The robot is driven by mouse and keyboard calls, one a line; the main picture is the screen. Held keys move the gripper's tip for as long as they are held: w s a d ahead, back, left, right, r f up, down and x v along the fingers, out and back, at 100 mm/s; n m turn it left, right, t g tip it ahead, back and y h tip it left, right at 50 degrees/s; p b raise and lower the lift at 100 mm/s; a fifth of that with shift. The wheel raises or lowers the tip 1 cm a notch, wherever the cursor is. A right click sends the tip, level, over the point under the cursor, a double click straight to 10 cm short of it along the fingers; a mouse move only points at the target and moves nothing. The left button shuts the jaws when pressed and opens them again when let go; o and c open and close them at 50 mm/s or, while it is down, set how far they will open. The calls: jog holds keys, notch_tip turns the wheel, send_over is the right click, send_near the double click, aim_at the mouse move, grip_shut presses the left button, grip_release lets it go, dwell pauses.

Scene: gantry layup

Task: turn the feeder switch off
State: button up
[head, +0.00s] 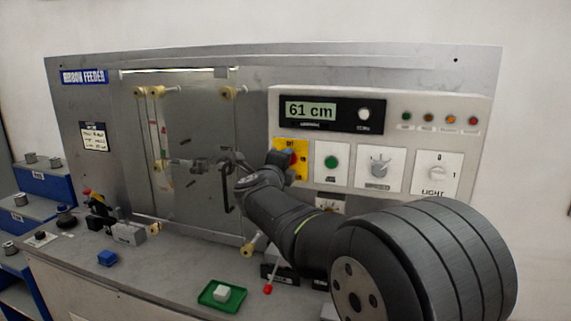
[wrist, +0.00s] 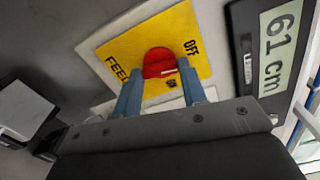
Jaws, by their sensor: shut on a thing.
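The feeder switch is a red knob (wrist: 158,62) on a yellow plate (wrist: 205,65). In the wrist view the plate shows "OFF" at its upper right and a partly cut word starting "FEE" at its left. My gripper (wrist: 160,72) has its two blue fingers on either side of the knob, shut on it. In the head view the yellow plate (head: 303,172) shows beside my gripper (head: 284,159), which covers much of the knob (head: 292,158). I cannot tell which way the knob points.
A display (head: 310,110) reading "61 cm" sits above the switch. A green button (head: 331,162), a grey dial (head: 379,167) and a LIGHT switch (head: 436,173) lie to its right. A door handle (head: 228,190) is to its left. A green tray (head: 211,300) stands on the bench.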

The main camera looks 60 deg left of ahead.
jog(key=shift+n, duration=1.1)
jog(key=o, duration=1)
jog(key=shift+s+d, duration=0.1)
jog(key=v, duration=1.7)
jog(key=shift+r, duration=0.1)
